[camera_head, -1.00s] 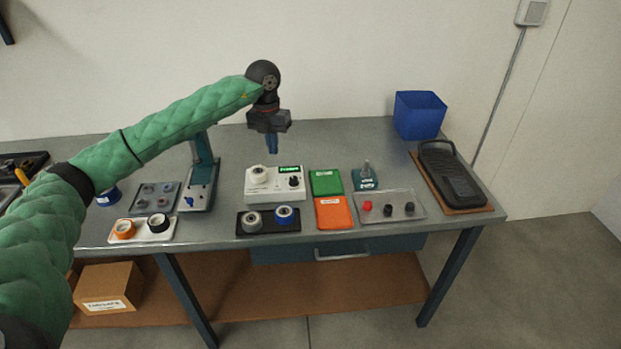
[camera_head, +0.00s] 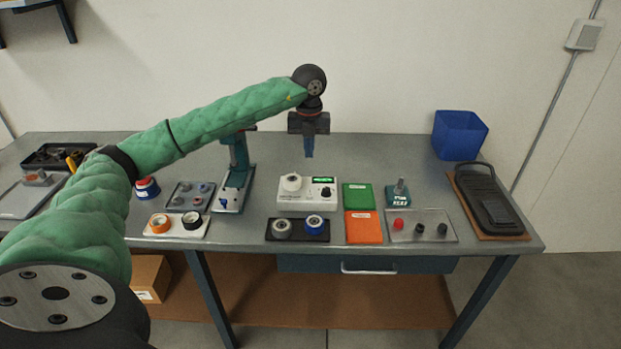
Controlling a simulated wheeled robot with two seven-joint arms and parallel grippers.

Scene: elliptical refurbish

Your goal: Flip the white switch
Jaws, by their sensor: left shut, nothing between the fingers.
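A white box (camera_head: 303,202) with a lit green display, a black knob and a round white part on top stands in the middle of the table. A pale box (camera_head: 584,35) with a cable is fixed to the wall at the upper right. I cannot tell which of these carries the white switch; no lever shows clearly. My left gripper (camera_head: 308,153) points down above and behind the white box, apart from it. Its fingers are shut and empty. My right gripper is not in view.
A black tray (camera_head: 270,237) with two rolls lies in front of the white box. Green (camera_head: 357,196) and orange (camera_head: 363,228) pads lie to its right. A teal stand (camera_head: 234,190) rises to its left. A blue bin (camera_head: 458,135) stands at the back right.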

